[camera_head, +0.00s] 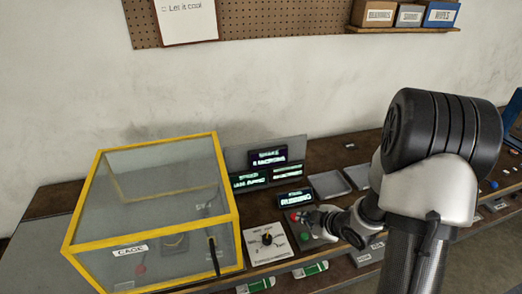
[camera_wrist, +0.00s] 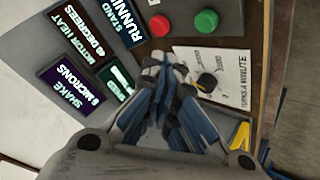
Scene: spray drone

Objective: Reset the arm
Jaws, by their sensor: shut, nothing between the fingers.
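My arm reaches in from the right in the head view. My gripper (camera_head: 318,222) is over the control bench, close to the red button (camera_head: 293,216) and the green button (camera_head: 305,237). In the wrist view my gripper (camera_wrist: 165,68) has its fingers together with nothing between them. The red button (camera_wrist: 160,25) and green button (camera_wrist: 206,21) lie beyond the fingertips. A black dial (camera_wrist: 207,83) on a white plate is just right of the fingers. I cannot tell whether the fingertips touch the panel.
A clear cage with a yellow frame (camera_head: 226,185) stands left. Lit screens (camera_head: 268,156) stand behind the buttons; one reads RUNNING (camera_head: 296,197). Grey trays (camera_head: 327,184) lie behind my gripper. Labelled boxes (camera_head: 410,15) sit on a wall shelf beside a pegboard (camera_head: 270,20).

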